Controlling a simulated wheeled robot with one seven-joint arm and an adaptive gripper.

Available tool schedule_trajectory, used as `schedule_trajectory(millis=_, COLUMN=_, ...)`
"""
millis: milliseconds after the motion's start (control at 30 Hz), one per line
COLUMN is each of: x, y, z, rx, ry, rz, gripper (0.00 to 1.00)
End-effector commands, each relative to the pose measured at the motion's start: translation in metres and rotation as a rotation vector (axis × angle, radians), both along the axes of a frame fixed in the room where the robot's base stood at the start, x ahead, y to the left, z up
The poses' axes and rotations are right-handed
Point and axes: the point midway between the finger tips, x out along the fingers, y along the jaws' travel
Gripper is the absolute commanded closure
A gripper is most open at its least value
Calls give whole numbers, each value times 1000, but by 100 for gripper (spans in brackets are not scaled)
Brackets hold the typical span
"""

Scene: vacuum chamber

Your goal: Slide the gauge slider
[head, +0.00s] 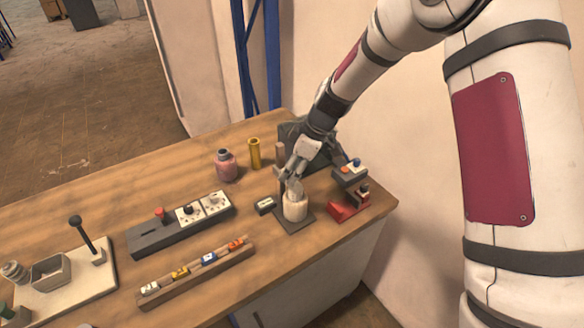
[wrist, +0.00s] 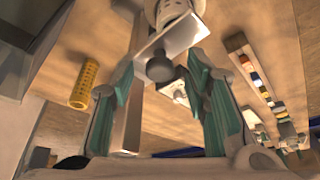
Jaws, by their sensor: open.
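A narrow upright post (head: 280,163) stands at the back of a dark base plate (head: 291,221) near the table's right end. In the wrist view a pale post (wrist: 132,105) runs up beside a light plate carrying a dark round knob (wrist: 160,68), which looks like the gauge slider. My gripper (head: 292,182) points down beside the post, above a cream cylinder (head: 295,208). In the wrist view its teal-padded fingers are apart, with the knob between their tips. I cannot tell whether either finger touches it. In the head view my gripper hides the knob.
A pink jar (head: 226,166) and a yellow cylinder (head: 254,153) stand behind to the left. A red device (head: 349,204) and a dark button box (head: 349,172) are close on the right. A switch panel (head: 181,224) and a wooden rail (head: 196,273) lie left.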

Motion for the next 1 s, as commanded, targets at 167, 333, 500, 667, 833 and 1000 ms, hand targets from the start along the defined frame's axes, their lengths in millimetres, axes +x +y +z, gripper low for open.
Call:
schedule_trajectory(millis=167, x=0, y=0, z=0, rx=0, ry=0, rz=0, gripper=87)
schedule_trajectory(millis=333, x=0, y=0, z=0, rx=0, ry=0, rz=0, gripper=100)
schedule_trajectory(millis=500, x=1, y=0, z=14, rx=3, ry=-2, rz=-1, gripper=100)
schedule_trajectory(millis=667, x=2, y=0, z=44, rx=2, ry=-4, rz=-2, gripper=100)
schedule_trajectory(millis=833, x=1, y=0, z=56, rx=2, ry=-2, rz=-2, gripper=100)
schedule_trajectory(millis=1000, x=1, y=0, z=57, rx=1, ry=-3, rz=-1, gripper=100)
